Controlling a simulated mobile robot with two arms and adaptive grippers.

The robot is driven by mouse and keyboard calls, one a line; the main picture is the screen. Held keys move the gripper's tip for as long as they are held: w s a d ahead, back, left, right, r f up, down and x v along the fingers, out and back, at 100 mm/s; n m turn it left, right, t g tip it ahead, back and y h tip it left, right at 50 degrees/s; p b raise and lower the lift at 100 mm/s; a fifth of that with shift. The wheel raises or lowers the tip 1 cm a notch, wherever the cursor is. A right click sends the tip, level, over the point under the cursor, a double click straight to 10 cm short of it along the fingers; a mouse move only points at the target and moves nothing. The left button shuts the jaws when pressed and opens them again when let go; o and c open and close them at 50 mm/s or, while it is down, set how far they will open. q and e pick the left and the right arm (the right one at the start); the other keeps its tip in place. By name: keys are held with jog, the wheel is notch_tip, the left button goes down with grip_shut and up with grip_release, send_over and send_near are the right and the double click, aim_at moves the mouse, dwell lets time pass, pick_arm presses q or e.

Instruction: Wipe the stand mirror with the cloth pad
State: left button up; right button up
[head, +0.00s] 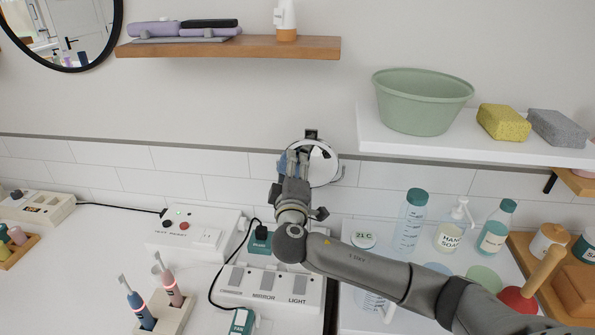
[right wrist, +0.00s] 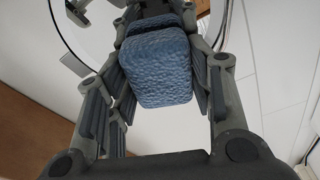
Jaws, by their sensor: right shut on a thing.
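The stand mirror (head: 325,168) is a small round mirror with a pale rim, upright near the tiled wall in the head view. My right gripper (head: 292,163) is in front of its left part and hides some of it. In the right wrist view, that gripper (right wrist: 160,75) is shut on the cloth pad (right wrist: 157,68), a blue, textured block between its fingers. Behind the pad shows the round mirror (right wrist: 88,52), with a reflection at the upper left. I cannot tell whether the pad touches the glass. My left gripper is not in view.
A switch panel (head: 262,290) and a control box (head: 190,237) with a cable stand below the gripper. Bottles (head: 410,222) and a soap dispenser (head: 452,235) stand to the right. A white shelf (head: 400,145) holds a green basin (head: 422,105) and sponges (head: 503,122).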

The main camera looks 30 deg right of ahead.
jog(key=shift+a+p+v, duration=0.15)
jog(key=shift+p+v, duration=0.1)
jog(key=shift+v, duration=1.2)
jog(key=shift+a+p+v, duration=0.15)
jog(key=shift+p+v, duration=0.1)
jog(key=shift+v, duration=1.25)
jog(key=shift+w+r, duration=0.15)
jog(key=shift+a+v, duration=0.25)
jog(key=shift+v, duration=1.25)
jog(key=shift+w, duration=0.15)
